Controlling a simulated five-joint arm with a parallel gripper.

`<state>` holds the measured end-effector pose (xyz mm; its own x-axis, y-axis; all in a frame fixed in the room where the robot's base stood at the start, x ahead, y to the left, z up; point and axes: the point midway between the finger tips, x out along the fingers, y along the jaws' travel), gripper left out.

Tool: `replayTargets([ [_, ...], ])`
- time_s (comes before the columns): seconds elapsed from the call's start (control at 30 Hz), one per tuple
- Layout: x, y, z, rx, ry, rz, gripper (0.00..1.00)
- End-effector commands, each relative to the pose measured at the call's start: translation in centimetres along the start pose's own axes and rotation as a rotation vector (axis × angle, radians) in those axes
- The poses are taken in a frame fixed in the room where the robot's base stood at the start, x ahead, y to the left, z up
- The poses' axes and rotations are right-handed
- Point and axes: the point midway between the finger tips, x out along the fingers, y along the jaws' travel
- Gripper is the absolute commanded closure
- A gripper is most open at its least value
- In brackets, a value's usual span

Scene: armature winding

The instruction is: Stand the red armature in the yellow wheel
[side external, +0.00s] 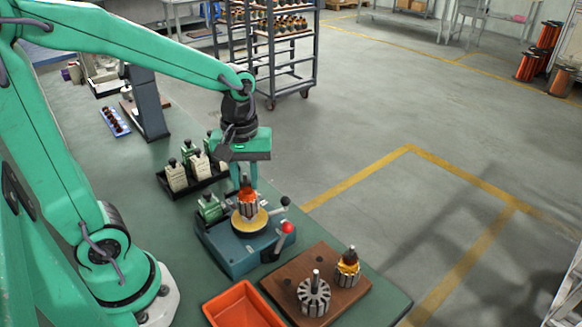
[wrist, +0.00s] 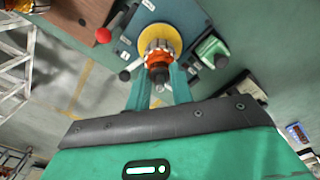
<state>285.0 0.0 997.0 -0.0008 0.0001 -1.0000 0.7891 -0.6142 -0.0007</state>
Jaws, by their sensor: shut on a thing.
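The red armature (side external: 247,196), with a slotted grey core and red winding, is upright at the middle of the yellow wheel (side external: 250,226). The wheel lies flat on a blue-green machine base (side external: 232,255). My gripper (side external: 246,184) points down from above and is shut on the upper end of the red armature. In the wrist view the armature (wrist: 158,58) shows between the fingertips (wrist: 160,78), in front of the yellow wheel (wrist: 172,35). The armature's lower end is hidden, so I cannot tell whether it is fully seated or slightly above the wheel.
The base carries a red-knobbed lever (side external: 288,228), a black-knobbed handle (side external: 285,202) and a green block (side external: 209,207). A black tray (side external: 190,190) of bottle-like blocks stands behind left. A brown board (side external: 335,300) with two other armatures and an orange bin (side external: 243,305) are in front.

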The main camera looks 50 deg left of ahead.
Motion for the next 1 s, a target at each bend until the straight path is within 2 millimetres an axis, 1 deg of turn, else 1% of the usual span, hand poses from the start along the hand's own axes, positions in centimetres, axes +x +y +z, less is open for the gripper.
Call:
replayTargets([
  [0.4,0.60,0.02,-0.02,0.000,0.002,0.002,1.00],
  [0.83,0.63,0.02,-0.01,0.000,0.001,0.002,1.00],
  [0.87,0.63,0.02,-0.01,0.000,0.001,0.002,0.76],
  [0.9,0.63,0.02,-0.01,0.000,0.001,0.002,0.68],
  [0.97,0.64,0.01,-0.01,0.000,0.001,0.002,0.56],
  [1.0,0.64,0.01,-0.01,0.000,0.001,0.001,0.52],
])
